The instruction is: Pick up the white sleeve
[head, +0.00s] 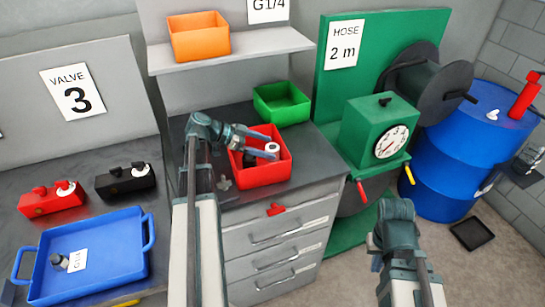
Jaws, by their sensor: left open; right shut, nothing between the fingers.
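A small white ring-shaped piece with a dark centre, which looks like the white sleeve (272,147), is in the red bin (262,178) on the dark worktop. My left gripper (274,151) reaches over the red bin from the left. Its fingers are open and lie around or just above the white piece; whether they touch it I cannot tell. The fingers and wrist hide part of the bin's inside.
A green bin (282,104) stands behind the red bin, and an orange bin (199,37) on the shelf above. A blue tray (105,275) holds a small fitting at the left. A green gauge box (370,135) and blue drum (450,165) stand at the right.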

